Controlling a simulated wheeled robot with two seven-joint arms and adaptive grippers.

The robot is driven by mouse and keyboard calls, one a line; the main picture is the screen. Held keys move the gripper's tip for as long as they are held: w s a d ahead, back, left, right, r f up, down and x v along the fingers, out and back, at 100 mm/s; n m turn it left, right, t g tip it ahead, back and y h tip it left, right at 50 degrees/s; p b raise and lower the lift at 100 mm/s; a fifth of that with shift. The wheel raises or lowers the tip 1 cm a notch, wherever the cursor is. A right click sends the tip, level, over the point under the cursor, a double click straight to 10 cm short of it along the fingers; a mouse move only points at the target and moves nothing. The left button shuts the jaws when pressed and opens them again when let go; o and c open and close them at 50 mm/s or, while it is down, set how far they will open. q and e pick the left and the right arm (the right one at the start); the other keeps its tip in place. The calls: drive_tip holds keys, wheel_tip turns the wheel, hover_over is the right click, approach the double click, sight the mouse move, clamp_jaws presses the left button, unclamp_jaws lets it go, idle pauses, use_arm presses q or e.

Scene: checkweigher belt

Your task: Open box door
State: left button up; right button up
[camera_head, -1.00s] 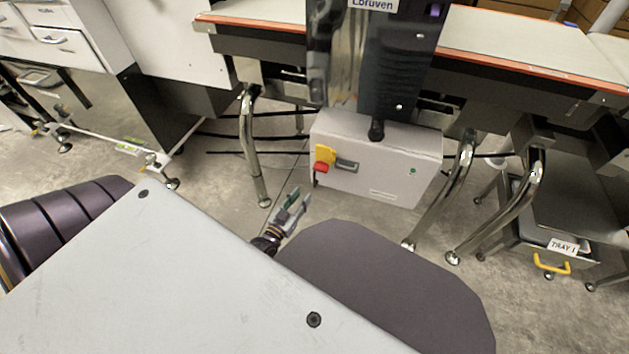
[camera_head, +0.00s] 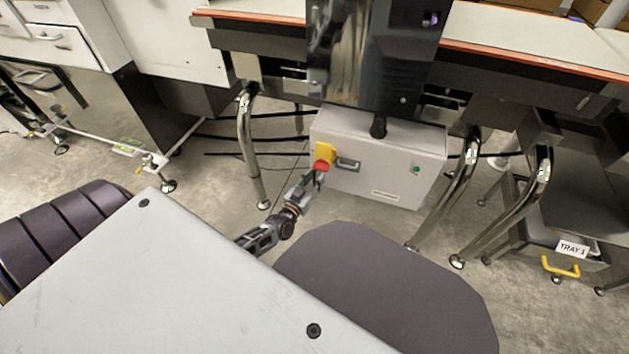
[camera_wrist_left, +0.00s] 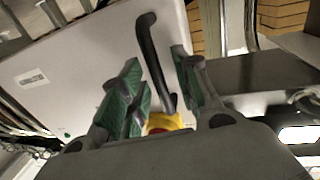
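The box (camera_head: 385,185) is a light grey cabinet low under the conveyor, with its front face closed. A dark handle (camera_head: 348,163) sits on its front, right of a yellow and red switch (camera_head: 323,157). My left gripper (camera_head: 315,180) is just below the switch and handle in the head view. In the left wrist view the open fingers (camera_wrist_left: 155,88) stand either side of the dark bar handle (camera_wrist_left: 154,55), with the yellow switch (camera_wrist_left: 165,122) near the palm. I cannot tell whether a finger touches the handle. My right gripper is not in view.
Chrome bent legs (camera_head: 461,180) stand right of the box, and another leg (camera_head: 251,150) stands to its left. A drawer with a yellow handle (camera_head: 560,266) is at the far right.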

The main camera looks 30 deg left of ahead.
use_arm(q)
drive_tip(key=shift+w, duration=0.15)
drive_tip(key=shift+c, duration=0.5)
clamp_jaws()
